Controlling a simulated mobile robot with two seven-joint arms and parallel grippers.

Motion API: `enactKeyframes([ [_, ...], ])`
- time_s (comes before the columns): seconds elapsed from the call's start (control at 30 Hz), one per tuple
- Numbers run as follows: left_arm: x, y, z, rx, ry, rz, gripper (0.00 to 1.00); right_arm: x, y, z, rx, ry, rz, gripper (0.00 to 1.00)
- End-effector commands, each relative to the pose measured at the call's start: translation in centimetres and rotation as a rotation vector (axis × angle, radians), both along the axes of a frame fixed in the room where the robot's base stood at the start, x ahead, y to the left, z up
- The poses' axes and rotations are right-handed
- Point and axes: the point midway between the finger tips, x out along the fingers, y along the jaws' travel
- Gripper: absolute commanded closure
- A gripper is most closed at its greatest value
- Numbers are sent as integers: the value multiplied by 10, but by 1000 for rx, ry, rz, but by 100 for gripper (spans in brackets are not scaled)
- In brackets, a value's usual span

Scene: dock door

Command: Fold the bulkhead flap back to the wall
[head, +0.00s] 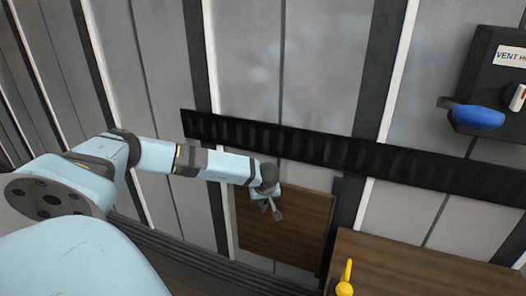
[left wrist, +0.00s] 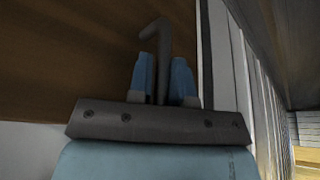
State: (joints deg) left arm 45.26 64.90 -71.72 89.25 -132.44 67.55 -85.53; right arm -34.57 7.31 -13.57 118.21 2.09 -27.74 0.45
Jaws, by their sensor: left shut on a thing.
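A brown wood-look panel (head: 290,228), which looks like the bulkhead flap, is at the lower middle of the head view, against the grey wall. It also fills the upper left of the left wrist view (left wrist: 65,55). My left gripper (head: 268,203) is in front of the panel's upper left part. In the left wrist view its two blue fingers (left wrist: 162,75) are shut on a dark grey bent handle (left wrist: 160,38), whose hooked end sticks out past the fingertips. How the handle joins the panel is hidden. My right gripper is not in view.
A black ribbed rail (head: 340,152) crosses the wall above the panel. A second brown surface (head: 430,268) with a yellow handle (head: 345,278) is at lower right. A dark box (head: 490,75) with a blue handle (head: 477,117) and a "VENT" label is at upper right.

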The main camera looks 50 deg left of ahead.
Motion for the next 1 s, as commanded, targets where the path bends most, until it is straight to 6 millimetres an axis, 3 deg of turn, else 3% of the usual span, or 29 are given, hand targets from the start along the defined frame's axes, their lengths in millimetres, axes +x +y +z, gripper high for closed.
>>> enactKeyframes([
  [0.07, 3, 12, 6, 16, -11, 17, 100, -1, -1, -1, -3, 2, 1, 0],
  [0.1, 3, 12, 7, 16, -12, 17, 74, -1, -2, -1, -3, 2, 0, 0],
  [0.17, 3, 12, 7, 16, -12, 16, 61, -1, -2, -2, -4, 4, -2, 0],
  [0.57, 1, 5, 15, 10, -12, 11, 60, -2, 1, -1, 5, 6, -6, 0],
  [1.0, -17, -27, 100, 9, -12, 9, 60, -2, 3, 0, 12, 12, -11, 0],
])
